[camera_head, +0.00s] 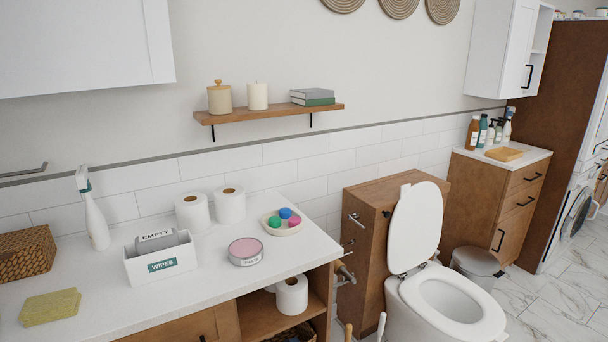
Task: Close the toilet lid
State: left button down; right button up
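The white toilet (402,307) stands at the lower right, in front of a wooden cistern box (361,243). Its lid (414,228) is raised and leans back near the wooden box. The seat ring (452,297) lies flat on the bowl, and the bowl's opening shows. The lower part of the toilet is cut off by the picture's bottom edge. Neither of my grippers is in view.
A white counter (215,290) on the left holds paper rolls, a wipes box (160,262), a spray bottle and a sponge. A grey bin (476,264) stands right of the toilet, before a wooden cabinet (488,200). Marble floor (556,305) is open at right. Handles stand left of the toilet.

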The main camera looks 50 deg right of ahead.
aim_at(415, 229)
jog(key=z, duration=2.35)
jog(key=i+l+z, duration=0.2)
jog(key=i, duration=0.3)
jog(key=i+l+z, duration=0.2)
jog(key=i, duration=0.25)
